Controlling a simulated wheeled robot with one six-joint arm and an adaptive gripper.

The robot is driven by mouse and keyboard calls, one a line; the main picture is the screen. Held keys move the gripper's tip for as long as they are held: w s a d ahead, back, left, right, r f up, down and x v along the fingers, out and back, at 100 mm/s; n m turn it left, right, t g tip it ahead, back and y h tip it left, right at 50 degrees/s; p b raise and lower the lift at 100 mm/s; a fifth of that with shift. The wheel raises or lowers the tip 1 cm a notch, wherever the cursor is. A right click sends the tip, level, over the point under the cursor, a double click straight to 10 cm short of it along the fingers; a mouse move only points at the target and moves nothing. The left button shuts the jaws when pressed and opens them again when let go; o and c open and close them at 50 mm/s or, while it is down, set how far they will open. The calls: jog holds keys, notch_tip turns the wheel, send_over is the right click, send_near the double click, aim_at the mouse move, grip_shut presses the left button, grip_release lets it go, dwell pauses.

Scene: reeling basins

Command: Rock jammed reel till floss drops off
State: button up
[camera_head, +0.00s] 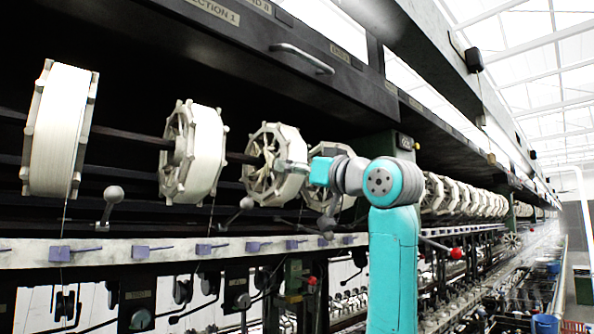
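The reels are pale, many-sided wheels with spokes on a dark shaft. My teal and grey arm reaches in from the lower right. My gripper (296,167) is at the right rim of the third reel from the left (265,190). It overlaps that rim in the picture; I cannot tell whether it touches or grips it. The fingers are too small and partly hidden to show open or shut. The reel looks upright on the shaft. I cannot make out loose floss on it.
Two white-wound reels (60,130) and (205,155) stand to the left; several more recede at right. Ball-ended levers (113,194) and a pale rail (140,249) run below. A dark overhead beam with a handle (302,59) is above. A blue bucket (545,323) is lower right.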

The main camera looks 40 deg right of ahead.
jog(key=shift+w+f+t, duration=0.2)
jog(key=shift+f+t, duration=0.2)
jog(key=shift+w+f+t, duration=0.1)
jog(key=shift+f+t, duration=0.3)
jog(key=shift+t, duration=0.4)
jog(key=shift+s+r+g, duration=0.25)
jog(key=shift+r+g, duration=0.3)
jog(key=shift+g, duration=0.05)
jog(key=shift+r+g, duration=0.3)
jog(key=shift+g, duration=0.2)
jog(key=shift+s+r+g, duration=0.2)
jog(key=shift+r+g, duration=0.65)
jog(key=shift+g, duration=0.35)
